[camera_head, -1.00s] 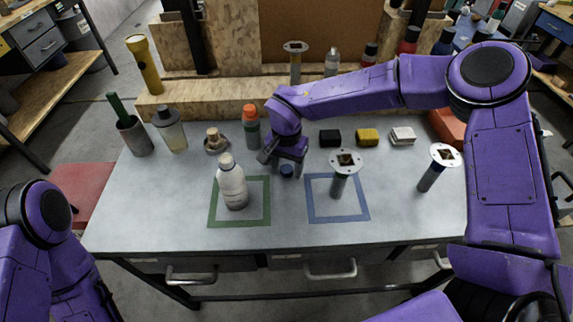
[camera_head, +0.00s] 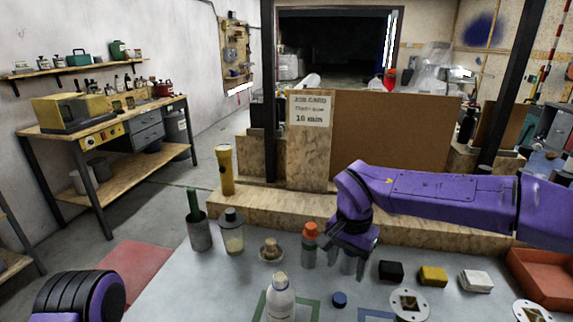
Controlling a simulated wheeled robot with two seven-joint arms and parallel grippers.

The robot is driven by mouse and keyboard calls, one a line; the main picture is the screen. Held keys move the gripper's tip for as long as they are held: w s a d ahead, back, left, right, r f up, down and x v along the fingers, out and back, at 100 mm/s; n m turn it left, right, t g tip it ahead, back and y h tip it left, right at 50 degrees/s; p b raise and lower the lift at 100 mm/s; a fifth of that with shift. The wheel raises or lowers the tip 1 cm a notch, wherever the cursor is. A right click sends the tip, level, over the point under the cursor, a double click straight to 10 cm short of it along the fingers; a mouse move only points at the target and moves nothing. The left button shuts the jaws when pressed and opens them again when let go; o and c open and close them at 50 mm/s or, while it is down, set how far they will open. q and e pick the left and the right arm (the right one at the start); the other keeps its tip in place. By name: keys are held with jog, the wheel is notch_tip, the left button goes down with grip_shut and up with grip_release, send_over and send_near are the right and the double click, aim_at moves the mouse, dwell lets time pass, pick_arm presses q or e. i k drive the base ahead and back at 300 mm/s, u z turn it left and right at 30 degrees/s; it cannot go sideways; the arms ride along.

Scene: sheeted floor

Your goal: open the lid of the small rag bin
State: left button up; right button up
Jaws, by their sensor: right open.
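I cannot make out a small rag bin with a lid for certain. Open-topped pails, one pale (camera_head: 84,180), stand on the lower shelf of the far left bench. A dark grey bin (camera_head: 180,128) stands behind that bench's right end; its top is partly hidden. My right gripper (camera_head: 350,262) is open and points down over the near table, just right of an orange-capped bottle (camera_head: 309,250). No held object shows in it. My left gripper is out of view; only part of my left arm shows at the lower left.
The near table (camera_head: 205,290) holds a white bottle (camera_head: 281,302), a blue cap (camera_head: 339,299), black (camera_head: 391,271) and yellow (camera_head: 433,276) blocks and a red tray (camera_head: 543,280). A wooden ledge with a tall board (camera_head: 395,140) closes its back. Floor is open at left.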

aim_at(137, 263)
jog(key=k, duration=0.95)
